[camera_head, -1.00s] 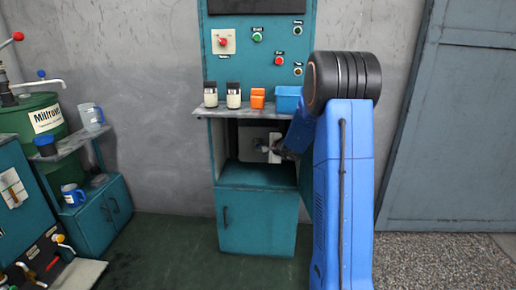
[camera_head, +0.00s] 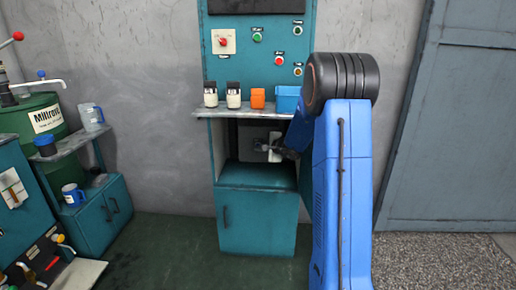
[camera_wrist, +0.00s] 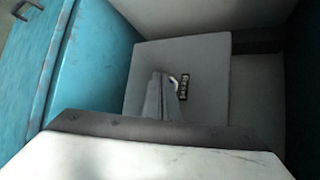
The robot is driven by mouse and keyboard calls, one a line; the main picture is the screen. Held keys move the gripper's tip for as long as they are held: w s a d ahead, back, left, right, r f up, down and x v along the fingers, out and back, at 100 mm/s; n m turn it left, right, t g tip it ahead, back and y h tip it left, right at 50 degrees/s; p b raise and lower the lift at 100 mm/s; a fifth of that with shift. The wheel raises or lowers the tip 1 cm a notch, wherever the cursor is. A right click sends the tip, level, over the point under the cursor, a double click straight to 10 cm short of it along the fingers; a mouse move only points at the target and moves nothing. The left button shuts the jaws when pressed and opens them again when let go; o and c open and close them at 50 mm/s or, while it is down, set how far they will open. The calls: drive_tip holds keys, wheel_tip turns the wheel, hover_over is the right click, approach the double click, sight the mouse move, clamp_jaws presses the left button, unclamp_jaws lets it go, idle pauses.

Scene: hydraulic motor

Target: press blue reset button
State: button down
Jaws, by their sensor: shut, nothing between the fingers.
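A light grey control box (camera_head: 246,135) sits inside the open upper compartment of the teal cabinet. Its pale front face (camera_wrist: 210,55) fills the middle of the wrist view and bears a small dark label (camera_wrist: 184,86). My gripper (camera_head: 268,148) reaches into the compartment from the right, its tips close to the box face. In the wrist view my gripper (camera_wrist: 162,92) is shut and empty, just left of the label. A small bluish spot by the tips in the head view may be the blue button. The button cannot be made out in the wrist view; the fingers may hide it.
A shelf (camera_head: 208,111) above the opening holds two jars, an orange container (camera_head: 257,98) and a blue bin (camera_head: 287,98). A control panel (camera_head: 262,50) with several buttons rises above.

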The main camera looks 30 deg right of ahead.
drive_tip(key=shift+w+d, duration=0.1)
drive_tip(key=shift+w, duration=0.05)
idle(0.3)
drive_tip(key=shift+s+a, duration=0.45)
drive_tip(key=shift+s, duration=0.2)
idle(0.3)
drive_tip(key=shift+s+a, duration=0.7)
drive_tip(key=shift+s, duration=0.35)
drive_tip(key=shift+s+a, duration=0.7)
drive_tip(key=shift+s, duration=0.35)
